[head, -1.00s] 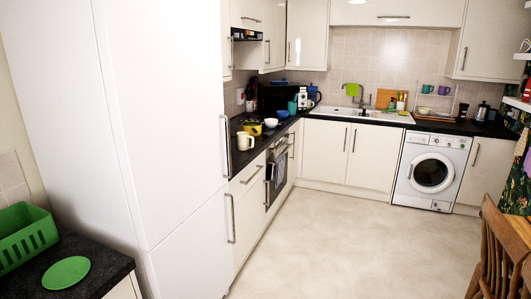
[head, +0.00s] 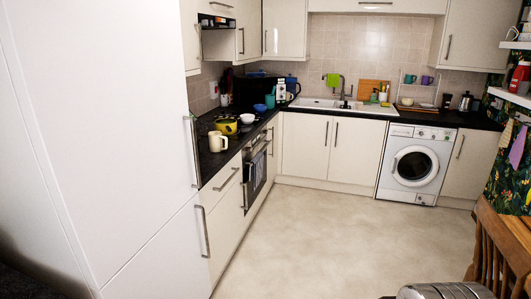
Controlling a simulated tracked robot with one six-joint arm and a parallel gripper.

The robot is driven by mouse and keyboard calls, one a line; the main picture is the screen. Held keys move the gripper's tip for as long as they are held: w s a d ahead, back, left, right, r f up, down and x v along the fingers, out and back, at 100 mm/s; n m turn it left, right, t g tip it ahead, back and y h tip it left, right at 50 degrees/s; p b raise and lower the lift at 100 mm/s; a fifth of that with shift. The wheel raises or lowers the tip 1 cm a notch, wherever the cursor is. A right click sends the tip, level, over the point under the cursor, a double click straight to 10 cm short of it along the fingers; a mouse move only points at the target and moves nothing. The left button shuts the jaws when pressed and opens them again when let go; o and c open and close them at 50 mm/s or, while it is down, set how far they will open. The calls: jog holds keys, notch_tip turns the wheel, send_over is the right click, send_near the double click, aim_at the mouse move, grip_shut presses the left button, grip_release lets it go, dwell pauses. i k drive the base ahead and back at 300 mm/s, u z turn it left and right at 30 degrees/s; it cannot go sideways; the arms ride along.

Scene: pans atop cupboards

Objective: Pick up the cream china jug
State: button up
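The cream china jug (head: 216,142) stands upright on the dark worktop (head: 208,172) along the left wall, just beyond the tall white fridge-freezer. Its handle points to the right. A yellow pot (head: 227,127) stands close behind it, and a white bowl (head: 247,118) is a little farther back. My gripper is not in the head view, and nothing touches the jug.
The tall white fridge-freezer (head: 100,150) fills the left foreground. The pale floor (head: 320,235) is clear in the middle. A wooden chair (head: 492,245) and a shiny metal object (head: 445,291) are at lower right. A washing machine (head: 411,166) stands at the back.

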aim_at(215, 138)
jog(key=i, duration=3.9)
jog(key=u, duration=1.35)
